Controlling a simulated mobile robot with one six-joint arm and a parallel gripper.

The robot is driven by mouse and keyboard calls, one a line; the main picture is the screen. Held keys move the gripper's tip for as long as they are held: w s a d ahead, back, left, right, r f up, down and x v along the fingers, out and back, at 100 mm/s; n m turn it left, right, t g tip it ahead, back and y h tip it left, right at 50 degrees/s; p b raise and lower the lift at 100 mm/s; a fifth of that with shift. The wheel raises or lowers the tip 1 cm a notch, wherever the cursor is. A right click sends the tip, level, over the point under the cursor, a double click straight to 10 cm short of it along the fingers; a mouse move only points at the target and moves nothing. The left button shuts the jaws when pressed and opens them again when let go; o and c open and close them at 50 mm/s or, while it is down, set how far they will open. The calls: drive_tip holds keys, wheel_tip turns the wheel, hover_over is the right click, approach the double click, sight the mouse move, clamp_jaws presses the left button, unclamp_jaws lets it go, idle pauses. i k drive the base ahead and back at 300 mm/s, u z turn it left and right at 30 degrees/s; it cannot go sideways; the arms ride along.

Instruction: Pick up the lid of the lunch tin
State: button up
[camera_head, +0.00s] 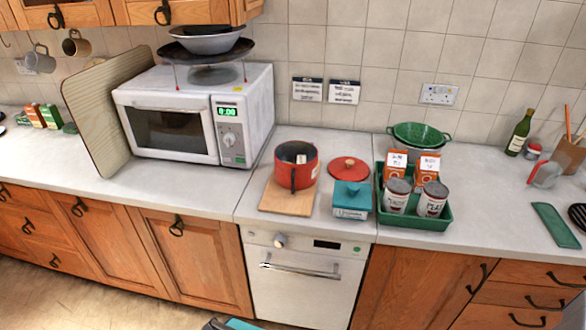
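The lunch tin (350,212) appears to be the small teal box with a pale label on its front, standing on the worktop near the front edge. Its teal lid (345,188) is on top, with a small raised part in the middle. No gripper can be made out. Only a dark and teal piece shows at the bottom edge, too cut off to identify.
A red saucepan (291,172) on a wooden board (285,201) stands left of the tin. A red round lid (348,169) lies just behind it. A green tray (412,221) with two tins and orange boxes is close on the right. A microwave (170,130) stands further left.

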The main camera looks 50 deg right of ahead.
sight(349, 168)
drive_tip(key=u, duration=4.25)
drive_tip(key=i, duration=0.1)
drive_tip(key=z, duration=2.7)
drive_tip(key=k, duration=0.65)
drive_tip(key=z, duration=3.45)
drive_tip(key=i, duration=0.1)
drive_tip(key=u, duration=1.7)
